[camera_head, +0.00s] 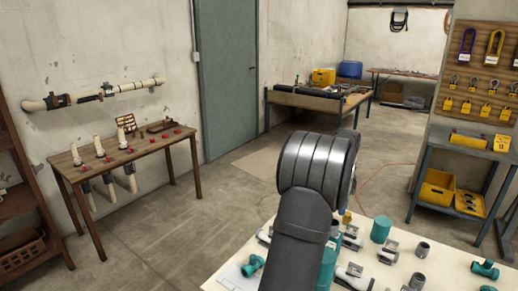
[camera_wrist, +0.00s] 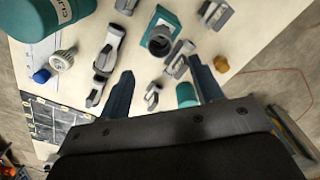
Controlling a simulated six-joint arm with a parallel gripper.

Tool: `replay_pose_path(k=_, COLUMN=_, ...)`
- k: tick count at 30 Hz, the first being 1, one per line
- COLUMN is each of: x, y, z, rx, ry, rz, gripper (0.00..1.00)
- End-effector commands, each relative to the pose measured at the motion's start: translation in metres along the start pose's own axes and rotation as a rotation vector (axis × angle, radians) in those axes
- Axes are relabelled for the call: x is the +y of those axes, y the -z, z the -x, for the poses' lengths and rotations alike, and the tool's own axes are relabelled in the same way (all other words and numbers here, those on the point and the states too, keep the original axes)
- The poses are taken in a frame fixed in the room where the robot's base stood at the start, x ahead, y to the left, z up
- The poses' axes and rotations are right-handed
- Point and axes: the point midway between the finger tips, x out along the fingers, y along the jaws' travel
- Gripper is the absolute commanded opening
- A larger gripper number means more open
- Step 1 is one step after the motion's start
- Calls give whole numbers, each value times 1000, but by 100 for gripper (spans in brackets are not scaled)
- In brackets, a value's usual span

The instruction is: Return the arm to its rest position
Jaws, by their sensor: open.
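My arm (camera_head: 308,200) rises in front of the pale worktable (camera_head: 230,277) in the head view and hides part of it. My gripper itself is hidden behind the arm there. In the wrist view my gripper (camera_wrist: 160,80) shows two dark fingers spread apart above the worktable, with nothing held between them. A grey and teal pipe fitting (camera_wrist: 160,38) lies beyond the fingertips, and a small grey clamp (camera_wrist: 153,96) lies on the table in the gap between them.
Teal and grey fittings, such as a teal cylinder (camera_head: 381,229) and a teal valve (camera_head: 485,270), crowd the worktable. A wooden table (camera_head: 130,155) with upright white pipes stands left. A shelf unit with yellow bins (camera_head: 437,188) stands right. Open floor (camera_head: 190,225) lies between.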

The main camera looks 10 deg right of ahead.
Motion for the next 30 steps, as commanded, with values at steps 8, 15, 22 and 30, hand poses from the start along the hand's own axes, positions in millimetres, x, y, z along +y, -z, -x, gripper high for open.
replay_pose_path(k=8, x=1, y=0, z=-56, rx=-2, ry=-3, rz=0, gripper=59)
replay_pose_path(k=15, x=1, y=-1, z=-103, rx=-2, ry=-3, rz=0, gripper=59)
replay_pose_path(k=22, x=0, y=0, z=-72, rx=1, ry=2, rz=0, gripper=59)
replay_pose_path(k=30, x=0, y=0, z=-61, rx=0, ry=1, rz=0, gripper=59)
